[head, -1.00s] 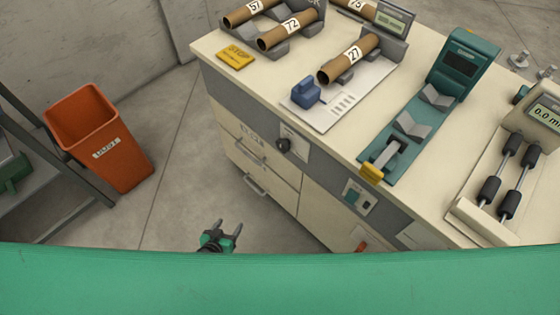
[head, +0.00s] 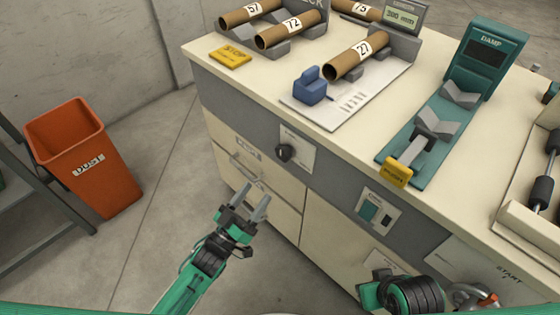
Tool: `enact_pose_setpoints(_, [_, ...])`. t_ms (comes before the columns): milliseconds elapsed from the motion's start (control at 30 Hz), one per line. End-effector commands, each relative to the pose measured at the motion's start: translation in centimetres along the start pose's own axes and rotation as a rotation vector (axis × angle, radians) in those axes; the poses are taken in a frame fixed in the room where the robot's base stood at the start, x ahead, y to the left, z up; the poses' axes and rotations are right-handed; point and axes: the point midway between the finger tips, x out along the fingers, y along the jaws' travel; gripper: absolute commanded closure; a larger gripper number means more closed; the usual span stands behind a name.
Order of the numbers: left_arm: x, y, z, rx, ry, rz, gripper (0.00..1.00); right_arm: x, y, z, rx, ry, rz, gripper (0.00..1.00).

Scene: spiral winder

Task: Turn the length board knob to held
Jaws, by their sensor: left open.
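The black round knob (head: 285,152) sits on a pale plate on the front of the bench, below the length board (head: 325,115). The marks around the knob are too small to read. My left gripper (head: 256,204) is open and empty, in front of the drawers, below and a little left of the knob and apart from it. My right gripper (head: 379,277) is at the bottom right, low in front of the cabinet. Its fingers are not clear enough to judge.
The length board carries a blue block (head: 309,87) and a cardboard tube (head: 355,58) marked 27. A teal device (head: 470,70) stands to its right. A switch plate (head: 377,211) is right of the knob. Drawer handles (head: 245,167) stick out nearby. An orange bin (head: 85,160) stands left on open floor.

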Motion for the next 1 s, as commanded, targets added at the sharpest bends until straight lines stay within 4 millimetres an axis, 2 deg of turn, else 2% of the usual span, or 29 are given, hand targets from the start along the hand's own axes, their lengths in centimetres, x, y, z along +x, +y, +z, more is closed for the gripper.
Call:
enact_pose_setpoints(300, [6.7, -0.1, -0.1, 0.000, 0.002, -0.001, 0.38, 0.1, 0.0, 0.0, 0.000, 0.000, 0.000, 0.64])
enact_pose_setpoints(500, [10.3, 0.0, 0.0, 0.001, 0.001, -0.002, 0.38, -0.1, 0.0, -0.1, 0.000, 0.002, 0.000, 0.64])
enact_pose_setpoints(700, [12.2, -0.1, 0.1, 0.000, -0.002, -0.003, 0.38, -0.2, 0.0, -0.1, -0.001, 0.004, 0.000, 0.64])
enact_pose_setpoints(1000, [12.6, -0.1, 0.1, 0.001, -0.002, -0.003, 0.38, -0.2, 0.0, -0.1, -0.001, 0.005, 0.000, 0.64])
